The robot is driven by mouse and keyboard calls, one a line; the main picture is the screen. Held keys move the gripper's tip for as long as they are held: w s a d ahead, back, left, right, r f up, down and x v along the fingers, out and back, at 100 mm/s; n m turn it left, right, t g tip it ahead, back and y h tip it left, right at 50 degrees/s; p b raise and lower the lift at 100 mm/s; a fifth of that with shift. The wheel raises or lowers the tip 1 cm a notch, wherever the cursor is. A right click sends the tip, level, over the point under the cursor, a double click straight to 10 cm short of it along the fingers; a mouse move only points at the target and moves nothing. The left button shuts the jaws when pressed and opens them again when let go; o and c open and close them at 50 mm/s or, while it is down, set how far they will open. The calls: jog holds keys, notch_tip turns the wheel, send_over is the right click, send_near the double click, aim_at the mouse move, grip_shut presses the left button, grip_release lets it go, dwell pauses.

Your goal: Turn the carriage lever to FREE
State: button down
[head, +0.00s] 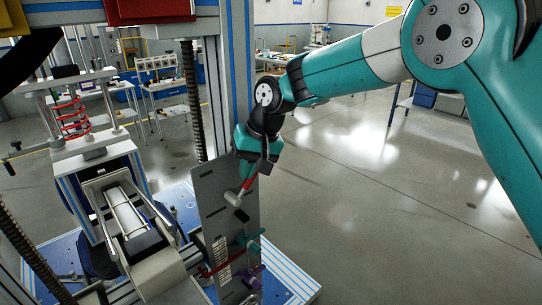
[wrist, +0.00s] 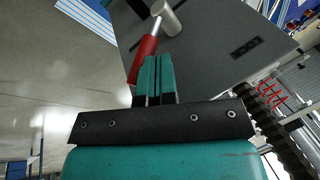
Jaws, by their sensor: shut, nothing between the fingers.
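A lever with a red handle (head: 248,186) and a pale round hub (head: 233,198) is mounted on an upright grey panel (head: 213,190). In the wrist view the red handle (wrist: 145,48) runs down and left from the pale hub (wrist: 166,18). A small dark label (wrist: 246,47) sits on the panel to the right; I cannot read it surely. My gripper (head: 257,172) is at the handle's upper end. In the wrist view its teal fingers (wrist: 156,62) are shut and empty, with tips just beside the handle. I cannot tell whether they touch it.
Lower on the panel are a teal fitting (head: 250,241) and a purple one (head: 250,276). A blue-striped column (head: 236,75) stands behind the panel. The machine's carriage and seat frame (head: 125,215) are to the left. Open floor (head: 380,210) lies to the right.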

jog(key=shift+w+d+f+g+y+p, duration=0.2)
jog(key=shift+w+d+g+y+p, duration=0.1)
jog(key=shift+w+d+g+y, duration=0.15)
jog(key=shift+w+d+f, duration=0.45)
jog(key=shift+d+f, duration=0.1)
jog(key=shift+f, duration=0.15)
jog(key=v, duration=1.7)
jog(key=shift+s+d+r, duration=0.1)
jog(key=shift+d+r, duration=0.05)
